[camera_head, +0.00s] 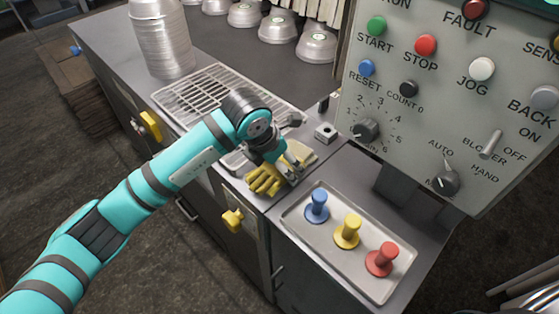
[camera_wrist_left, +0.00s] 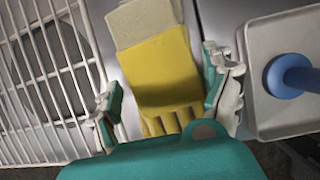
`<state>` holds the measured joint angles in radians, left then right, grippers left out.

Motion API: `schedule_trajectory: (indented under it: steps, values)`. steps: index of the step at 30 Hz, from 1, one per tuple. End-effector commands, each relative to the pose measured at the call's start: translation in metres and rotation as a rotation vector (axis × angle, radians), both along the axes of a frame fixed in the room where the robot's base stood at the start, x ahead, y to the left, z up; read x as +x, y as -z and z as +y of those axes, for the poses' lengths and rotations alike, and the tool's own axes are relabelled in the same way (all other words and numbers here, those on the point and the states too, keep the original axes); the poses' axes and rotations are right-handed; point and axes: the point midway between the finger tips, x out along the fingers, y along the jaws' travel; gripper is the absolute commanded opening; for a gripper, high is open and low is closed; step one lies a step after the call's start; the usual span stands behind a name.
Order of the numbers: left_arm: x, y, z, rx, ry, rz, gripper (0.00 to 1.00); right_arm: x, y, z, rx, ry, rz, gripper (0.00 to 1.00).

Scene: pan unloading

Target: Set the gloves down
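The yellow gloves (camera_head: 265,181) with pale cuffs lie on the grey counter, between the wire rack and the tray of pegs. In the left wrist view the gloves (camera_wrist_left: 160,72) look flat, cuffs at the top, with the yellow fingers partly hidden by my gripper body. My left gripper (camera_head: 290,166) is right over the gloves. Its two fingers are spread wide, one on each side of the gloves, with gaps visible in the left wrist view (camera_wrist_left: 165,98). Whether the fingertips touch the counter is unclear. My right gripper is in neither view.
A wire rack (camera_head: 196,90) and a tall stack of metal pans (camera_head: 162,42) stand to the left. A tray (camera_head: 320,238) with blue, yellow and red pegs is at the right. A control panel (camera_head: 450,110) rises behind it. Yellow latches (camera_head: 233,221) stick out from the cabinet front.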

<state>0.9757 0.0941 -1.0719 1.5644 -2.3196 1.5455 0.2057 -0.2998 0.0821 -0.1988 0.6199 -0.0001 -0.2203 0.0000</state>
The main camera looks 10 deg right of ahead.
Motion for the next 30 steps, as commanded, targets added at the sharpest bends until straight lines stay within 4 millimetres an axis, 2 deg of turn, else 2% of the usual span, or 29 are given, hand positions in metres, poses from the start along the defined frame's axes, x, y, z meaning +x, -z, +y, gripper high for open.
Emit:
schedule_trajectory:
  steps: [1, 3, 12, 16, 19, 21, 30]
  values:
    - [0.000, 0.000, 0.000, 0.000, 0.000, 0.000, 0.93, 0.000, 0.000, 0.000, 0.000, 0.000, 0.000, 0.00]
    - [0.000, 0.000, 0.000, 0.000, 0.000, 0.000, 1.00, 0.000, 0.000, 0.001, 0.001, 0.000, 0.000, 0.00]
    - [0.001, -0.001, 0.001, 0.001, -0.002, -0.001, 1.00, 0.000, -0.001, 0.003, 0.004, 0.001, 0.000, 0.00]
    - [0.000, -0.008, 0.000, 0.000, -0.002, 0.000, 1.00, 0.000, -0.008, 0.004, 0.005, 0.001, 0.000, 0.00]
    - [0.000, -0.021, 0.000, -0.001, -0.001, 0.001, 1.00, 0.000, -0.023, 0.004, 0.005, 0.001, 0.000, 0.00]
    - [-0.002, -0.027, 0.005, -0.001, 0.000, -0.007, 1.00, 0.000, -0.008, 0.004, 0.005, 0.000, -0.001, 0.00]
    - [-0.019, -0.089, 0.025, -0.002, 0.000, -0.007, 1.00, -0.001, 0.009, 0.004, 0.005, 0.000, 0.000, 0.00]
